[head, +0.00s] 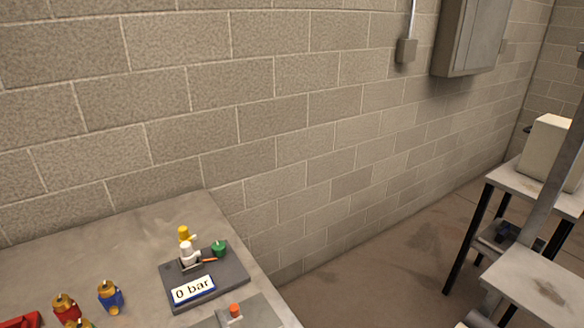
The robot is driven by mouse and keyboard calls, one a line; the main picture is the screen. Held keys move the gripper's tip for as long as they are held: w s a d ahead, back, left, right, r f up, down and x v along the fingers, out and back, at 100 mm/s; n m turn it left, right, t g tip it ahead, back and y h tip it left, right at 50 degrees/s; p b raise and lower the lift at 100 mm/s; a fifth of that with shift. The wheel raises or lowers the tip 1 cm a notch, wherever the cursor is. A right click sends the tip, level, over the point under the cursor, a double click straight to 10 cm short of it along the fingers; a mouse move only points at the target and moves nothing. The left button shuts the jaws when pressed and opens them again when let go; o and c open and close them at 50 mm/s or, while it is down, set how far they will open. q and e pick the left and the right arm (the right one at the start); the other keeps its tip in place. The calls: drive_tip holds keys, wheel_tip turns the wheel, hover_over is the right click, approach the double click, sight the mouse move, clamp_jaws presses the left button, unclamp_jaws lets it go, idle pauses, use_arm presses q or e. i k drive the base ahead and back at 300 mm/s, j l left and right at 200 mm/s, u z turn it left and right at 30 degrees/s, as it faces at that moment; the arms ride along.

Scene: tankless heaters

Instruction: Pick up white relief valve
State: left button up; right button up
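A small white valve (188,253) stands upright on a dark grey plate (234,277) on the table at the lower left. It appears to be the white relief valve. A yellow piece (184,233) shows just behind it and a green piece (219,248) to its right; I cannot tell whether they touch it. Neither of my grippers is in view.
On the grey table (100,245), a blue-and-brass valve (110,297), a red-and-brass valve (65,309) and a red object (22,321) lie left of the plate. An orange button (234,310) is in front. A block wall (200,90) stands behind; open floor (390,265) lies to the right.

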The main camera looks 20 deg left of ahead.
sight(188, 257)
drive_tip(key=u, duration=1.25)
drive_tip(key=k+j+z, duration=0.1)
drive_tip(key=j, duration=0.35)
drive_tip(key=j+z, duration=0.1)
drive_tip(key=j, duration=0.35)
drive_tip(key=k+j+z, duration=0.1)
drive_tip(key=j, duration=0.3)
drive_tip(key=k, duration=0.05)
